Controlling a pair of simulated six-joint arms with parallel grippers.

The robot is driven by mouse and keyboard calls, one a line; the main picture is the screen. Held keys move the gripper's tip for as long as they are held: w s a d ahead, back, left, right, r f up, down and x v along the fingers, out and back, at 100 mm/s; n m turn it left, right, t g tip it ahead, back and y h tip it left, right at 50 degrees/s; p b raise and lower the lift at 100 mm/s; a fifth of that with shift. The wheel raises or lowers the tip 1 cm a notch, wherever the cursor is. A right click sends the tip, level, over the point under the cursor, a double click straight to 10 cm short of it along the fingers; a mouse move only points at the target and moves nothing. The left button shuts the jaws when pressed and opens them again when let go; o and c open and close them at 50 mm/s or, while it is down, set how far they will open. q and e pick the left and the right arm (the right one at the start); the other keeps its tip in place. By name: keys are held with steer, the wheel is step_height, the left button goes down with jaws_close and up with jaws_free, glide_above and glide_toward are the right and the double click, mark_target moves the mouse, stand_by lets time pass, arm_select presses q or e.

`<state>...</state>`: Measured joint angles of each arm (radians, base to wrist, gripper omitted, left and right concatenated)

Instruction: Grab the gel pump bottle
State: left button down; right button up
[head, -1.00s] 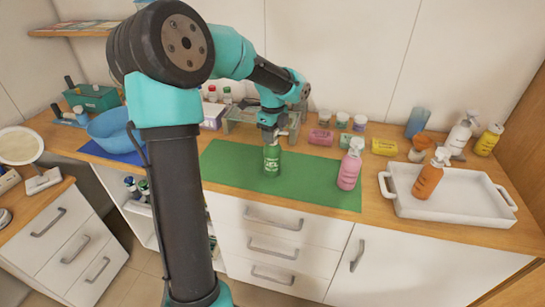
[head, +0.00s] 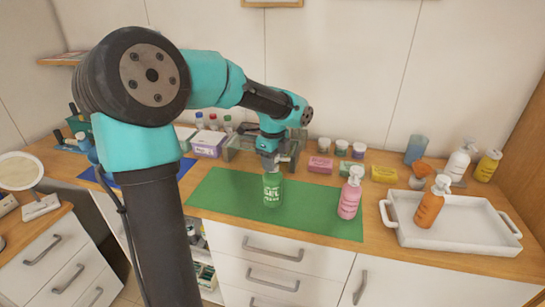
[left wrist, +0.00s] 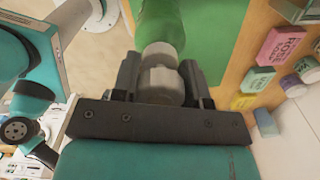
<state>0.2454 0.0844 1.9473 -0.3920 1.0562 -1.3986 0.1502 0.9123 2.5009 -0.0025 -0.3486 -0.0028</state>
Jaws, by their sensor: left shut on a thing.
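The green gel pump bottle (head: 272,190) stands upright at the green mat (head: 225,197), near its middle. Its label reads "GEL". My left gripper (head: 270,161) comes down from above and is shut on the top of the bottle. In the left wrist view, the fingers of my left gripper (left wrist: 160,82) sit on both sides of the grey pump head (left wrist: 160,65), with the green bottle body (left wrist: 160,20) beyond it. I cannot tell whether the bottle's base touches the mat. My right gripper is not in view.
A pink pump bottle (head: 350,193) stands on the mat's right end. A white tray (head: 470,235) holds an orange pump bottle (head: 431,203). Soap boxes (head: 320,165) and small jars stand behind the mat. The mat left of the gel bottle is clear.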

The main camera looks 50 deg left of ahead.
arm_select(q)
steer(key=s+d+r, duration=0.1)
steer(key=s+d, duration=0.6)
steer(key=d, duration=0.1)
steer(key=shift+s+d, duration=0.35)
